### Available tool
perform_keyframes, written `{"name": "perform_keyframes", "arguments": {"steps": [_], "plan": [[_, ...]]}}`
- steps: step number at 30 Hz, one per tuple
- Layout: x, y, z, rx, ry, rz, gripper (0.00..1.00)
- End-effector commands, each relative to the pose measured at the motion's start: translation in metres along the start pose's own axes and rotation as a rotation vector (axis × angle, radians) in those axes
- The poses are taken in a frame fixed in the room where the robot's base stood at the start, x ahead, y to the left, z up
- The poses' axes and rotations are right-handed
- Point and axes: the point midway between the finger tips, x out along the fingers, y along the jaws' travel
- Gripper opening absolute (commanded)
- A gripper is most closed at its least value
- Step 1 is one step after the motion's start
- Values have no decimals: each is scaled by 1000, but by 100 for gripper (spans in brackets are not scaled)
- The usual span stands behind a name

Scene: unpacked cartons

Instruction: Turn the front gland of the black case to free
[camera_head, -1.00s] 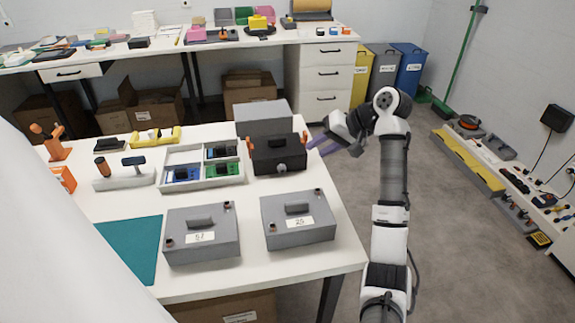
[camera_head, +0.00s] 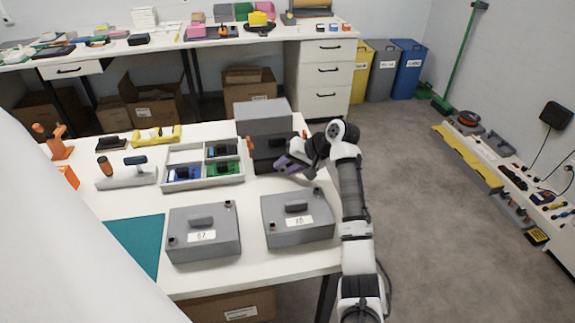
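The black case (camera_head: 264,151) stands at the back right of the white table, in front of a grey box. An orange part (camera_head: 250,143) shows on its left side. My gripper (camera_head: 284,164), with purple fingers, is at the case's front right and covers that part of it. The front gland, seen earlier as a round grey piece low on the front, is hidden behind the gripper. I cannot tell whether the fingers touch it or how far apart they are.
Two grey lidded boxes, numbered left (camera_head: 204,248) and right (camera_head: 305,228), stand at the table's front. A divided tray (camera_head: 211,183) with blue and green items sits left of the case. A grey box (camera_head: 264,112) stands behind it. A teal mat (camera_head: 135,240) lies front left.

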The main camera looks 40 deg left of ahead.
Motion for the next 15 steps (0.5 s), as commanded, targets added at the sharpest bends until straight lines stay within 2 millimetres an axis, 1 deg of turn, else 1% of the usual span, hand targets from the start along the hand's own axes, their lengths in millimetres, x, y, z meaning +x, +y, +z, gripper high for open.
{"name": "perform_keyframes", "arguments": {"steps": [3, 4, 9, 11, 15], "plan": [[0, 0, 0, 0, 0, 0, 32], [0, 0, 0, 0, 0, 0, 29], [0, 0, 0, 0, 0, 0, 7], [0, 0, 0, 0, 0, 0, 0], [-1, 0, 0, -2, 0, 5, 0]]}}
